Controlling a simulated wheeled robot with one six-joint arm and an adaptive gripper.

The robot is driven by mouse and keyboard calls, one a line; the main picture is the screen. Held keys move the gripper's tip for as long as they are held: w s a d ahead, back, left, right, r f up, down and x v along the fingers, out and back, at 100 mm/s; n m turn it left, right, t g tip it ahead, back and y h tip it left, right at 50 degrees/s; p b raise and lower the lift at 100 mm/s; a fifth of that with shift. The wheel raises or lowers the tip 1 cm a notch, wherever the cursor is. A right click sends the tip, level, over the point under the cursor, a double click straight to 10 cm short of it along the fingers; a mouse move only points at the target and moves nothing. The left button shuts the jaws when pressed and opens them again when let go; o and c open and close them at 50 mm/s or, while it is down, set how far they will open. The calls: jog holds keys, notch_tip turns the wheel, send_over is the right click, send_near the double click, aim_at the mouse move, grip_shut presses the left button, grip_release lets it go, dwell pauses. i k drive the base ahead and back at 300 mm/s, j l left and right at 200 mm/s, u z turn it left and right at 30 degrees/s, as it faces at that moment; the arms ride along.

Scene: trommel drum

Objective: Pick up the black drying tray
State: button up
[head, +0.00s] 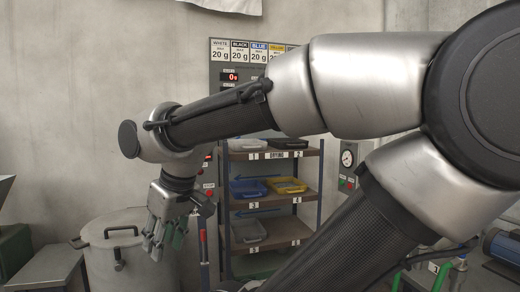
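The black drying tray (286,143) lies on the right side of the top board of the drying rack, above the label 2. It is small in the head view and partly hidden by my arm above it. My gripper (163,246) hangs at the left, pointing down, in front of a grey drum and left of the rack. Its fingers look apart, with nothing seen between them. It is well away from the black tray and lower in the picture.
The drying rack (275,206) also holds a white tray (245,144), a blue tray (247,188), a yellow tray (287,185) and a grey tray (248,231). A lidded drum (112,262) stands at the left. A dosing panel (222,52) is behind my arm.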

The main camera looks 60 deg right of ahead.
aim_at(278, 144)
jog(key=z, duration=2.05)
